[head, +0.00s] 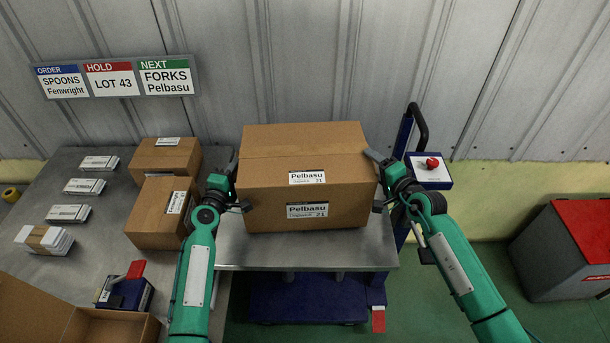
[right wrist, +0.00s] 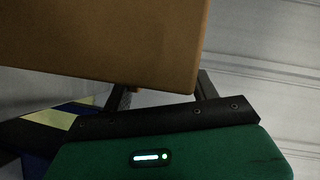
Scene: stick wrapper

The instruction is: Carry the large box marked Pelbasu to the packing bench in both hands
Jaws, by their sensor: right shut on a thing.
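The large cardboard box marked Pelbasu (head: 270,180) is upright between my two arms, over a grey steel top (head: 330,256). Labels show on its top and front. I cannot tell whether its underside touches the steel. My right gripper (head: 376,181) is shut on the box's right side, and the box (right wrist: 110,40) fills the upper left of the right wrist view above the fingers (right wrist: 162,93). My left gripper (head: 238,184) is at the box's left side, with fingers against or very near it; its grip is partly hidden.
Left on the steel surface are two smaller cartons (head: 165,155), several small white packs (head: 83,187), a blue device (head: 126,293) and an open carton (head: 60,315). A blue trolley handle (head: 418,125) stands behind my right arm. A grey bin with a red lid (head: 570,255) is at right.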

